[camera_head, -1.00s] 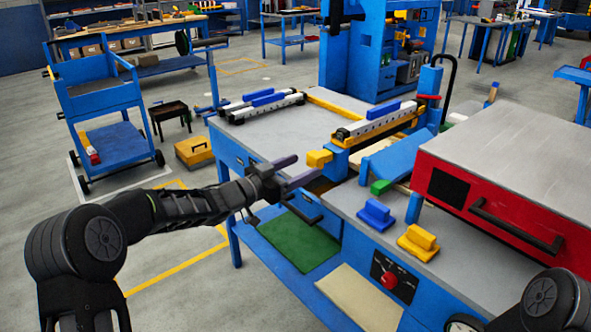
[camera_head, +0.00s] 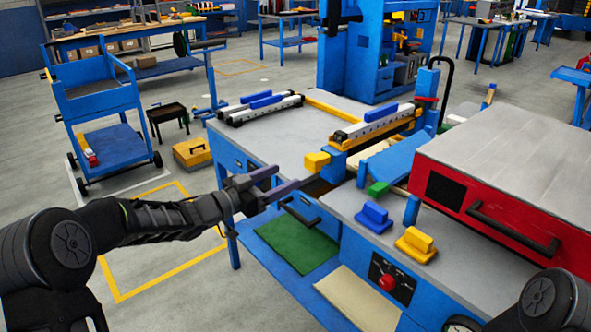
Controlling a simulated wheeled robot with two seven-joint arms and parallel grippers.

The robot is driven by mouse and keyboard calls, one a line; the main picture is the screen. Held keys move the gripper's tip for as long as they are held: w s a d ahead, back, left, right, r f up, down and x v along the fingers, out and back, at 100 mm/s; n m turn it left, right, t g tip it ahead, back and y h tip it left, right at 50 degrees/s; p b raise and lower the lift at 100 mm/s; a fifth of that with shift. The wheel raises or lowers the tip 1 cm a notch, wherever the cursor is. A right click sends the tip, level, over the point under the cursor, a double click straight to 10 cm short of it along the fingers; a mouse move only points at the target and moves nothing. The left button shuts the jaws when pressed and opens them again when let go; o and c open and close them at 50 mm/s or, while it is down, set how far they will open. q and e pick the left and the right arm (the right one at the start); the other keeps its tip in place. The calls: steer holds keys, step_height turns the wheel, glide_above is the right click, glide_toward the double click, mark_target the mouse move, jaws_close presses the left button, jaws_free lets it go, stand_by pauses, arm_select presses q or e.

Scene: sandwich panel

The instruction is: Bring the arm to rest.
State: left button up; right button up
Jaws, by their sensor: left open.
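My left arm reaches in from the left. Its gripper (camera_head: 280,181) is open and empty, with its two purple-grey fingers apart, in front of the workbench (camera_head: 275,137) near its front edge. Of my right arm only dark links show at the lower right corner; its gripper is out of the picture.
On the bench are a yellow bar with a blue-topped strip (camera_head: 370,126), a blue block (camera_head: 373,217), a yellow block (camera_head: 415,244) and a red box with a handle (camera_head: 520,175). A blue cart (camera_head: 100,100) stands at left.

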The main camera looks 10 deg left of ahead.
arm_select(q)
step_height(320, 180, down, 12)
steer(key=s+a+n+y, duration=0.1)
steer(key=a+n+y, duration=0.1)
steer(key=n+y, duration=0.3)
steer(key=s+d+f+n+g+y+p, duration=0.1)
steer(key=s+d+f+n+g, duration=0.15)
steer(key=s+f, duration=0.45)
steer(key=s+d+f+n+g+y+p, duration=0.1)
steer(key=s+d+f+g+p, duration=0.15)
steer(key=s+f, duration=0.45)
steer(key=s+d+f+g+p, duration=0.1)
steer(key=s+d+f+g, duration=0.1)
steer(key=s, duration=0.7)
steer(key=s+d+f+n+g+p, duration=0.1)
steer(key=s+d+f+g, duration=0.1)
steer(key=s+f, duration=0.3)
steer(key=s+d+f+g+p, duration=0.1)
steer(key=s+d+f+g, duration=0.2)
steer(key=s, duration=0.9)
steer(key=shift+s+f+g+p, duration=0.3)
steer(key=shift+g, duration=0.3)
steer(key=shift+w, duration=0.1)
